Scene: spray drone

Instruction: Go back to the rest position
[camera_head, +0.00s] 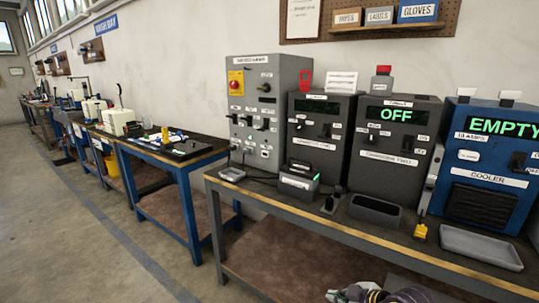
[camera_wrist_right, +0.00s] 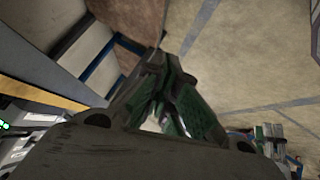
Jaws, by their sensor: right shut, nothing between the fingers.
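My right gripper (camera_wrist_right: 163,62) shows in the right wrist view, its dark fingers with green inner faces drawn together. Nothing shows between the fingertips, and the floor lies beyond them. A dark rounded part of one of my arms shows at the bottom edge of the head view, in front of the workbench (camera_head: 355,232). My left gripper is not seen in either view.
On the bench stand a grey control panel (camera_head: 268,105), two dark chargers, the right one reading OFF (camera_head: 396,150), and a blue cooler (camera_head: 487,165) reading EMPTY. A grey tray (camera_head: 480,247) lies at the front edge. Open floor (camera_head: 75,235) is at the left.

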